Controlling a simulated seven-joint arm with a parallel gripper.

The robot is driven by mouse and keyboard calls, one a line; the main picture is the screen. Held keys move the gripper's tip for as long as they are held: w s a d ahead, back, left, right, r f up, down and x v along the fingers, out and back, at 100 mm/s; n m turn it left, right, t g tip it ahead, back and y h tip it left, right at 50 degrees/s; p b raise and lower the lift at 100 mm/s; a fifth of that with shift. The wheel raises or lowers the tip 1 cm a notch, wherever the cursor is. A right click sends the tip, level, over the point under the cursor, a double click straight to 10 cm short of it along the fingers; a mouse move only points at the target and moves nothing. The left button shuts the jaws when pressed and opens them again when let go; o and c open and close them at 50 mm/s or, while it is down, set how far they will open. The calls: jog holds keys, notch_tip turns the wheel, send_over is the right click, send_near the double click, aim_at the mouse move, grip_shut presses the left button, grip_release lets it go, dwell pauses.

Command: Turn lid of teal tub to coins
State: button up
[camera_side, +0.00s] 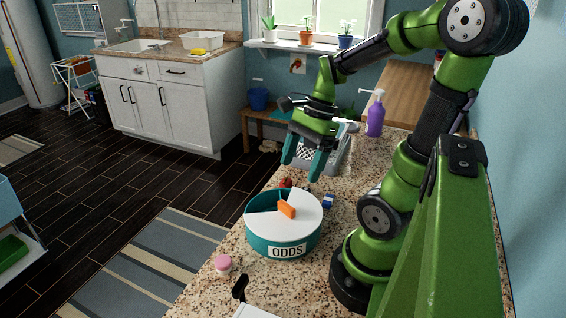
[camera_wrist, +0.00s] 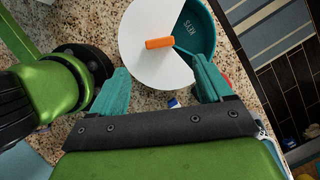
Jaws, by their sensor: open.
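The round teal tub (camera_side: 262,244) stands on the speckled counter with an "ODDS" label on its front. Its white lid (camera_side: 305,217) has an orange grip (camera_side: 287,209) near the middle. In the wrist view, the lid (camera_wrist: 150,70) has a wedge-shaped gap on the right, showing a teal compartment (camera_wrist: 196,30) marked "KEYS". The orange grip (camera_wrist: 160,42) lies crosswise there. No "coins" label is readable. My gripper (camera_side: 303,165) is open and empty, above and behind the tub, apart from the lid. Its teal fingers (camera_wrist: 160,78) also show in the wrist view.
A pink-topped item (camera_side: 224,265), a small blue item (camera_side: 328,201) and a red item (camera_side: 286,183) lie around the tub. The counter's left edge drops to the floor.

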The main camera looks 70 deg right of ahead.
jog(key=v, duration=0.7)
jog(key=shift+r, duration=0.15)
jog(key=shift+c, duration=0.2)
